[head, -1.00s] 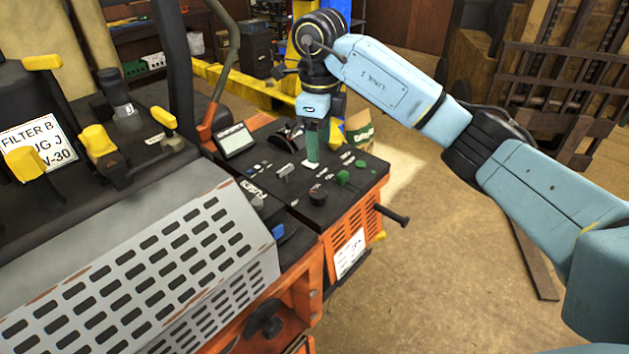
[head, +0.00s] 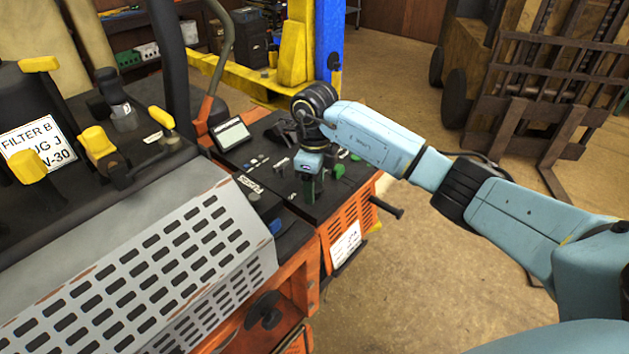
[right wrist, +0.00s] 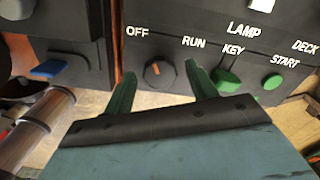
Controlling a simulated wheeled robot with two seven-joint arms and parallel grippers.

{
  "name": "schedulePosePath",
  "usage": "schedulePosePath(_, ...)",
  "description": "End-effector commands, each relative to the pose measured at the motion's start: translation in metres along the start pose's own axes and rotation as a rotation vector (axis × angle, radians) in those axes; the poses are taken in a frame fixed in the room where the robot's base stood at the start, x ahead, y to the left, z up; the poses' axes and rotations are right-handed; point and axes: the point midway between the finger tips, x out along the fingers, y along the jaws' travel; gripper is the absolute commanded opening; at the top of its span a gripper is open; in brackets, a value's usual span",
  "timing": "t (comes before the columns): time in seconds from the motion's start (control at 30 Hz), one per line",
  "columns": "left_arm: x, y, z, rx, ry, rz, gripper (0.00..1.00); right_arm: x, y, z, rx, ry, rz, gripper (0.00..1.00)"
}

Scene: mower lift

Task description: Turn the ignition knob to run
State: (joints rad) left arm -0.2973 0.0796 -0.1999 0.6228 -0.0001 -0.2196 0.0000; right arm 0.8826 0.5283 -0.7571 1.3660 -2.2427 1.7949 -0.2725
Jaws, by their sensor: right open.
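The ignition knob (right wrist: 158,73) is a round black knob with an orange mark, set on a dark panel (right wrist: 170,20) below the labels OFF and RUN. The mark points upward, tilted a little toward OFF. My right gripper (head: 309,187) is over the front part of the panel, and its fingers largely hide the knob in the head view. In the right wrist view, its two green fingers (right wrist: 160,68) are spread, one on each side of the knob, with gaps between. I cannot tell how deep the fingertips reach. My left gripper is not in view.
A green key (right wrist: 228,79) and a green start button (right wrist: 272,81) sit right of the knob, close to the right finger. A blue switch (right wrist: 50,69) is at the left. A black handle (head: 388,208) sticks out from the orange panel housing.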

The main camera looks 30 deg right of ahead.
Motion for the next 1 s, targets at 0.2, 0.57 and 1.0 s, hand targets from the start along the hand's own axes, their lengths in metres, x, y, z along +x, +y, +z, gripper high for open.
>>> schedulePosePath(0.2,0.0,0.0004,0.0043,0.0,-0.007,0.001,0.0,-0.0001,0.0001,0.0001,0.0,0.0,0.0,0.38)
schedulePosePath(0.57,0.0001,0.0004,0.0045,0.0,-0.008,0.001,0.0,-0.0004,-0.0001,0.0,0.008,0.0,0.0,0.13)
schedulePosePath(1.0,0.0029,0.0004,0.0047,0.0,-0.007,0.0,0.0,-0.0006,-0.0005,-0.0003,0.235,0.001,-0.001,0.13)
